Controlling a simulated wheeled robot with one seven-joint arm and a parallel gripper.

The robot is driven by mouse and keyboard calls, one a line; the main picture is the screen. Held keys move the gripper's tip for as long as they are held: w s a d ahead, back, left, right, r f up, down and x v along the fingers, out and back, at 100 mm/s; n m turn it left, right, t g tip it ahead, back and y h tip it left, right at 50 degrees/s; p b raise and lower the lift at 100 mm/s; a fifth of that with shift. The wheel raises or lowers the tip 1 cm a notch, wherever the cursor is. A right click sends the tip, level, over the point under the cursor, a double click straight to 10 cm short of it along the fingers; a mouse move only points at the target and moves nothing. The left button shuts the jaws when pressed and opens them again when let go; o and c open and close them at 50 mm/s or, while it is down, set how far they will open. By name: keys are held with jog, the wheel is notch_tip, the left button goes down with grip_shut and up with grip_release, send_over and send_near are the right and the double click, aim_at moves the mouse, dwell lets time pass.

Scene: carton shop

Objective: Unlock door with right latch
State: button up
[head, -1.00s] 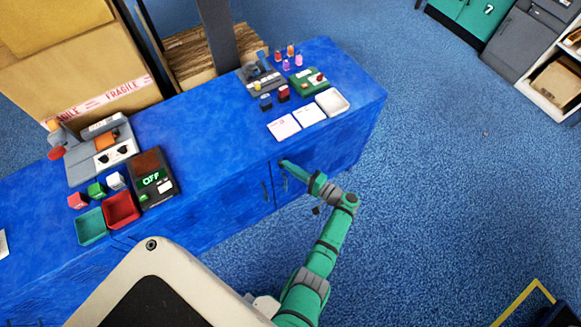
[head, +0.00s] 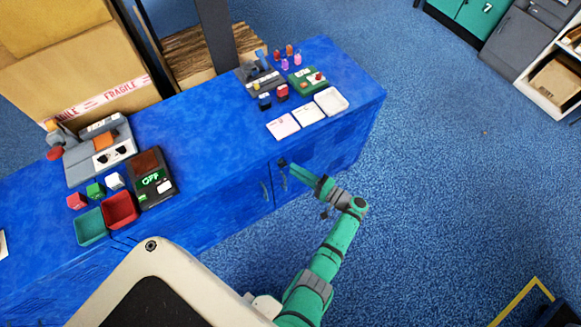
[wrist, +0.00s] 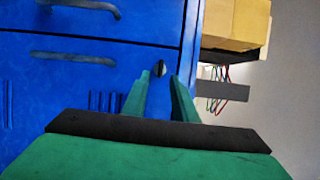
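The blue cabinet (head: 215,205) has two doors that look closed, each with a handle. The right door's handle (head: 284,180) and the left door's handle (head: 265,191) stand side by side. A small dark latch (head: 282,162) sits near the top of the right door. It also shows in the wrist view (wrist: 160,68), just beyond and between my fingertips. My gripper (head: 296,171) is in front of the right door, with its tips a little short of the latch. In the wrist view my gripper (wrist: 160,84) has its green fingers apart, with nothing held between them.
The cabinet top carries white cards (head: 283,126), a white tray (head: 331,101), a red bin (head: 120,208), a teal bin (head: 90,226) and a dark device (head: 151,180). Blue carpet (head: 440,200) is clear to the right.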

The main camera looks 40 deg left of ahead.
jog(key=d, duration=0.7)
dwell(0.4)
jog(key=s+d+f+m+t+h, duration=0.35)
jog(key=s+f+h, duration=0.35)
jog(key=s+f, duration=0.6)
jog(key=s+d+t+h, duration=0.4)
jog(key=s+d+h, duration=0.4)
jog(key=s+d, duration=0.4)
jog(key=s+d+r+n+t+h, duration=0.1)
jog(key=r+t, duration=0.3)
jog(key=r, duration=1.4)
jog(key=s+d+r+n+t+h, duration=0.2)
jog(key=s+d+r+t, duration=0.2)
jog(key=r, duration=1.3)
jog(key=shift+s+r+n, duration=0.15)
jog(key=shift+r+n, duration=0.2)
jog(key=shift+r, duration=0.05)
